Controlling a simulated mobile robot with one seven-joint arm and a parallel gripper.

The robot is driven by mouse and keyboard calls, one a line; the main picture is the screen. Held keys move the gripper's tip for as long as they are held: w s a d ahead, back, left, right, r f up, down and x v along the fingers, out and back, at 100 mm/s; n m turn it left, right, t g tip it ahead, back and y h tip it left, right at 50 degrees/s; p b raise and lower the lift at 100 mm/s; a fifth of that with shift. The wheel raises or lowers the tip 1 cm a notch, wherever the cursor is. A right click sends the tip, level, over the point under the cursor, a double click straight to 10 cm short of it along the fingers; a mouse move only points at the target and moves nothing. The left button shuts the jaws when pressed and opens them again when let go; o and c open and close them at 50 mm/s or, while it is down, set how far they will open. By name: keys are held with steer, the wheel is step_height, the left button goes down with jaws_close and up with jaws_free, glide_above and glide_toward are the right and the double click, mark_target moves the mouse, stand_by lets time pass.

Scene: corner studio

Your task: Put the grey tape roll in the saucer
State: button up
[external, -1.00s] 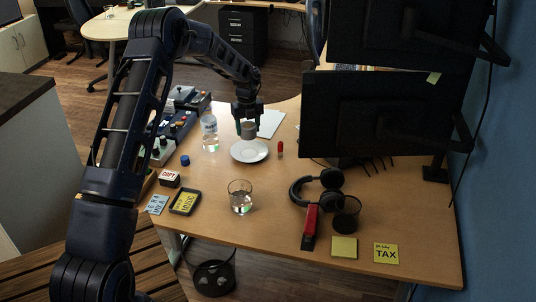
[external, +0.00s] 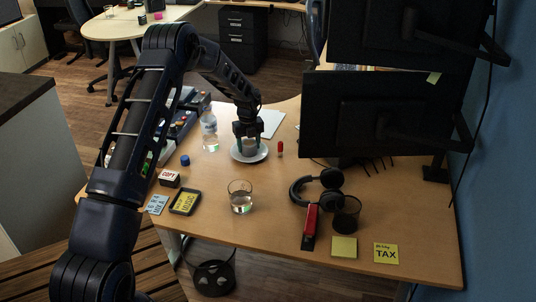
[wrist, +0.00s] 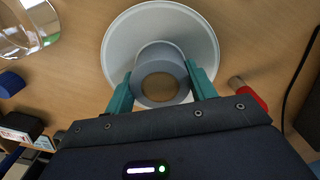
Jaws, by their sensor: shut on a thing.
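The grey tape roll (wrist: 160,55) is between the two teal fingers of my gripper (wrist: 160,88), which is shut on it. In the external view the tape roll (external: 249,145) is low over the white saucer (external: 236,155), within its rim. The saucer also shows in the wrist view (wrist: 117,50), behind and around the roll. I cannot tell whether the roll touches the saucer. My gripper also shows in the external view (external: 249,143), pointing down and partly covering the roll and saucer.
A glass (external: 240,196) stands in front. Headphones (external: 305,190) and a monitor (external: 375,115) are to the right. A blue cap (external: 185,160) lies at left.

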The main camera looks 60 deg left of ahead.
steer(key=shift+f, duration=0.1)
steer(key=o, duration=1)
step_height(320, 180, up, 12)
steer(key=shift+r, duration=0.15)
